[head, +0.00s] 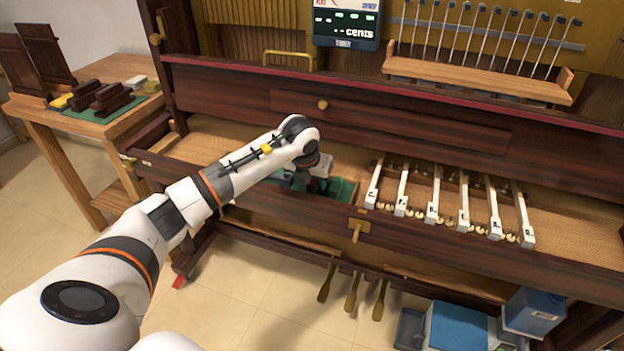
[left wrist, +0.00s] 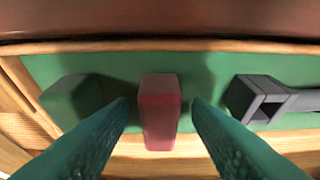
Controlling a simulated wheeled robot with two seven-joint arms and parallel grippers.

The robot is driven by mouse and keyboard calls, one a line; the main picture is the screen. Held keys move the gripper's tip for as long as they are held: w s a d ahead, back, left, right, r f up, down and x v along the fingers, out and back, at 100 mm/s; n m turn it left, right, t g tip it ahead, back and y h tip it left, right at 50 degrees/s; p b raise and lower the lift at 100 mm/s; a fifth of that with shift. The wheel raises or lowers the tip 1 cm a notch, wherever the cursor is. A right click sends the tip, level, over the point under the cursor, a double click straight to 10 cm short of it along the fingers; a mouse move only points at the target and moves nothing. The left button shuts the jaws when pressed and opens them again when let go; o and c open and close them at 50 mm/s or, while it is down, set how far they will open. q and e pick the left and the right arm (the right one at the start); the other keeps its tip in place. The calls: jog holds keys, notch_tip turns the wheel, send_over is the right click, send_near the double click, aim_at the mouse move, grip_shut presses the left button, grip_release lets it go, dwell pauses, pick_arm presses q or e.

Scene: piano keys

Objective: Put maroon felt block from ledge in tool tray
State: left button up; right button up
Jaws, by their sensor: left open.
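The maroon felt block (left wrist: 159,110) stands upright in the middle of the left wrist view. It is between the two teal fingers of my left gripper (left wrist: 160,120), with a gap on each side. The gripper is open. The block overlaps the green lining and near wooden rim of a green-lined wooden tray (left wrist: 150,62); its base contact is hard to tell. In the head view my left gripper (head: 312,182) is low over this green-lined area (head: 342,190), and my arm hides part of it. I cannot make out the block there. My right gripper is not in view.
A dark green block (left wrist: 72,100) lies left of the maroon block, and a grey hollow-ended tool (left wrist: 262,101) lies right. Several white piano keys (head: 433,200) are right of my gripper. A wooden side table (head: 95,120) stands left; a blue box (head: 460,325) is on the floor.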

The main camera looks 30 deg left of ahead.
pick_arm(q)
jog(key=shift+s+r, duration=0.1)
jog(key=shift+r, duration=0.25)
jog(key=p+v, duration=0.1)
jog(key=v, duration=1)
jog(key=shift+s+r, duration=0.2)
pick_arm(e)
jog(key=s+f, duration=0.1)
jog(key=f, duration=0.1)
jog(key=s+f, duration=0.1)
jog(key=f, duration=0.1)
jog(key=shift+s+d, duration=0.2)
pick_arm(q)
jog(key=shift+d, duration=0.1)
